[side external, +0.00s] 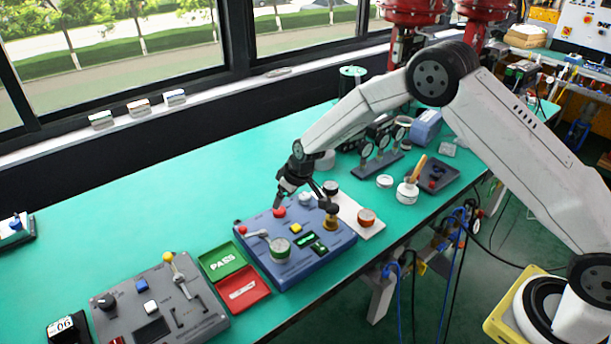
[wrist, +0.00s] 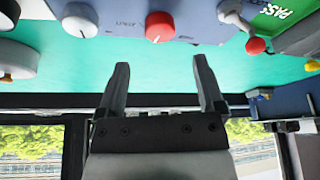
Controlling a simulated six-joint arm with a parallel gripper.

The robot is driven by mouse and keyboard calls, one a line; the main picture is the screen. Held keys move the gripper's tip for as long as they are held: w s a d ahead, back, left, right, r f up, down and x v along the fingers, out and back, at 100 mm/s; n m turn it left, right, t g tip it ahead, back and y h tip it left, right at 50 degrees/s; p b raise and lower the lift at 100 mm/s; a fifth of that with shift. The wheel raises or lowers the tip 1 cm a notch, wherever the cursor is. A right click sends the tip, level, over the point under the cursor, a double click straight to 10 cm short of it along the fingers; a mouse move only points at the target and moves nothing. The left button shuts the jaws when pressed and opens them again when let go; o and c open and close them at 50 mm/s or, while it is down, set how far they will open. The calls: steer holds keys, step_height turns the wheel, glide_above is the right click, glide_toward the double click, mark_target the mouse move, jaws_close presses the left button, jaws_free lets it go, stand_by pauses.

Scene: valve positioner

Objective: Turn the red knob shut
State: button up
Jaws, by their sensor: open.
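The red knob (side external: 279,212) sits at the back edge of the blue control box (side external: 262,264). In the wrist view the red knob (wrist: 159,26) shows a white pointer line on its face and lies beyond my fingertips, roughly centred between them. My gripper (side external: 298,200) hangs over the back of the box, its jaws apart and empty. In the wrist view my gripper (wrist: 162,78) has clear space between its two fingers, which do not touch the knob. One fingertip partly overlaps the knob's surroundings in the side view.
A red-balled lever (wrist: 256,46) stands beside the knob. A white plate with an orange knob (side external: 366,216) lies to the right. The green table (side external: 190,205) behind is clear.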

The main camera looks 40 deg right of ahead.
mark_target(280, 210)
steer(key=shift+x, duration=3.1)
jaws_close()
